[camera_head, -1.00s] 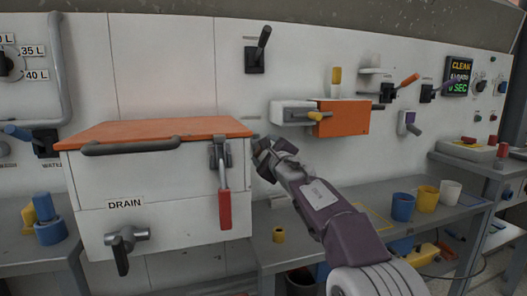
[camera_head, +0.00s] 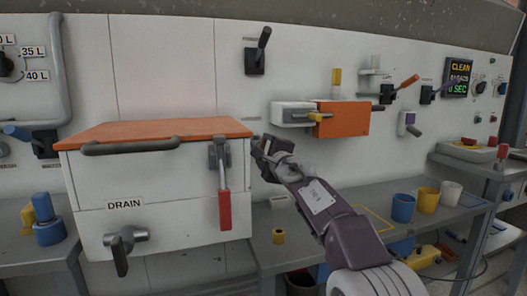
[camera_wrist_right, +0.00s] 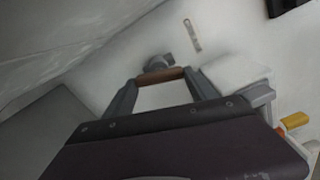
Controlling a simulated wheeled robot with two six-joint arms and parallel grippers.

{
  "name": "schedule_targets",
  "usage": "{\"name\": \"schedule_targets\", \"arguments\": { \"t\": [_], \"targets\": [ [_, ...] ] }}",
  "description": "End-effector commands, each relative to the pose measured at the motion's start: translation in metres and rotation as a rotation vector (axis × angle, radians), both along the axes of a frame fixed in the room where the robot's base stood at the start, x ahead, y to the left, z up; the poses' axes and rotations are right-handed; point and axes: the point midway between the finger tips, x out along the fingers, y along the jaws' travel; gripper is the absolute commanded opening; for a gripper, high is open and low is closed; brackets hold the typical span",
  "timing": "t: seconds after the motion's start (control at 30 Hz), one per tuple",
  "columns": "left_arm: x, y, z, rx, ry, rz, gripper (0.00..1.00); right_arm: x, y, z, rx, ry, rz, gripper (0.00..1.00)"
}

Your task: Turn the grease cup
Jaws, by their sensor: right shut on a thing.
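The grease cup (camera_wrist_right: 160,76) shows in the right wrist view as a small brown piece between my fingertips, with a grey round fitting (camera_wrist_right: 157,62) just behind it on the white wall. My right gripper (camera_wrist_right: 158,80) is shut on the brown piece, one finger on each side. In the head view my right gripper (camera_head: 263,152) is at the wall, just right of the white box with the orange lid, and hides the cup. My left gripper is in neither view.
The white box (camera_head: 150,176) with its red-handled latch (camera_head: 224,208) stands close left of my gripper. An orange box (camera_head: 343,119) with a yellow handle is on the wall to the right. A grey bench (camera_head: 352,196) with cups lies below right.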

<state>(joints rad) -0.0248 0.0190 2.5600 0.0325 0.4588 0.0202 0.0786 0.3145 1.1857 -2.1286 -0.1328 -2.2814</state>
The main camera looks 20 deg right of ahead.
Motion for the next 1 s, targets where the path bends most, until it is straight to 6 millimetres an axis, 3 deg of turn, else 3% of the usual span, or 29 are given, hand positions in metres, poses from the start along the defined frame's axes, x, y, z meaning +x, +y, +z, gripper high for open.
{"name": "schedule_targets", "arguments": {
  "t": [0.2,0.4,0.6,0.8,1.0],
  "targets": [
    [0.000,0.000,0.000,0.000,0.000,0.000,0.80,0.000,0.000,-0.002,-0.004,0.002,0.002,0.25],
    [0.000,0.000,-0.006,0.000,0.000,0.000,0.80,0.000,0.000,-0.001,-0.323,-0.009,0.001,0.25],
    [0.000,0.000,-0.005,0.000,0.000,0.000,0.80,0.001,0.001,-0.001,-0.334,-0.009,0.002,0.25],
    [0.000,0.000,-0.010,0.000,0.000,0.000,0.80,0.001,0.003,0.002,-0.644,-0.019,0.005,0.25],
    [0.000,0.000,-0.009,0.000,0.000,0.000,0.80,0.000,0.004,0.002,-0.649,-0.019,0.009,0.25]
  ]
}}
